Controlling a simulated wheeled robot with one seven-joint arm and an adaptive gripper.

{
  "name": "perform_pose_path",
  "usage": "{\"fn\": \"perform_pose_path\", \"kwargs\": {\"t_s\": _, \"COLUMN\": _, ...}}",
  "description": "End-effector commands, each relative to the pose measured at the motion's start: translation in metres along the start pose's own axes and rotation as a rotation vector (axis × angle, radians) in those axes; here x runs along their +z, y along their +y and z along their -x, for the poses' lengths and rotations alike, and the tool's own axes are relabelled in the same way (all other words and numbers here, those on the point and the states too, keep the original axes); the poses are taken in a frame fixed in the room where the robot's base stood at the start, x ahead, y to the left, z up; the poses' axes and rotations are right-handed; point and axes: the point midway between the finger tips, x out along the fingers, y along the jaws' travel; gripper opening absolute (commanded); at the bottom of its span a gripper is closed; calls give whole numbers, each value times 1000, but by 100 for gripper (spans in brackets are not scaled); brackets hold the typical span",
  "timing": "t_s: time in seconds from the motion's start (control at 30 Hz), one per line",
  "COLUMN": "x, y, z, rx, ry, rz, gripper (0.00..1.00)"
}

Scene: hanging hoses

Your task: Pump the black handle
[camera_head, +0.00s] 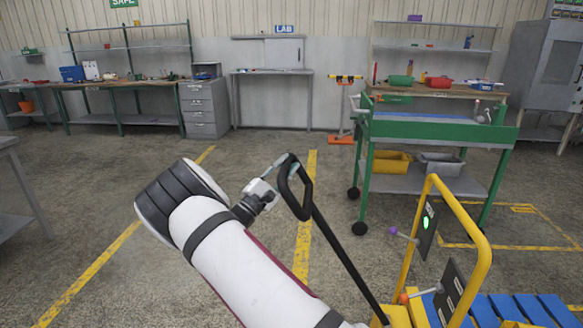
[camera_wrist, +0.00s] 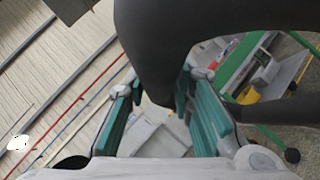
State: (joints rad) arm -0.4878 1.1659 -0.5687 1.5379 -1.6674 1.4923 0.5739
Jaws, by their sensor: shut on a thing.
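The black handle (camera_head: 302,212) is a loop on top of a long black shaft (camera_head: 343,260). The shaft slants down and right to a yellow base at the bottom of the head view. My gripper (camera_head: 279,172) is shut on the upper left part of the loop. In the wrist view, the thick dark handle (camera_wrist: 150,45) passes between the teal finger pads of my gripper (camera_wrist: 165,100). My white arm hides the floor left of the shaft.
A yellow rail frame (camera_head: 474,232) with a green-lit panel (camera_head: 427,224) stands right of the shaft, beside blue slats (camera_head: 510,310). A green wheeled cart (camera_head: 440,130) stands behind. Workbenches line the back wall. Marked floor on the left is clear.

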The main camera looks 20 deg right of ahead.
Motion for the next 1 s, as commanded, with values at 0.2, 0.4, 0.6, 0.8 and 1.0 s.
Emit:
{"fn": "perform_pose_path", "kwargs": {"t_s": 0.2, "x": -2, "y": 1, "z": 0, "rx": 2, "ry": 4, "rz": -2, "gripper": 0}}
{"fn": "perform_pose_path", "kwargs": {"t_s": 0.4, "x": -1, "y": 2, "z": 0, "rx": 2, "ry": 3, "rz": -3, "gripper": 34}}
{"fn": "perform_pose_path", "kwargs": {"t_s": 0.6, "x": -1, "y": 1, "z": 0, "rx": 2, "ry": 2, "rz": -1, "gripper": 43}}
{"fn": "perform_pose_path", "kwargs": {"t_s": 0.8, "x": -1, "y": 1, "z": 3, "rx": 1, "ry": 2, "rz": -1, "gripper": 43}}
{"fn": "perform_pose_path", "kwargs": {"t_s": 1.0, "x": -1, "y": 1, "z": 29, "rx": 3, "ry": 4, "rz": 0, "gripper": 43}}
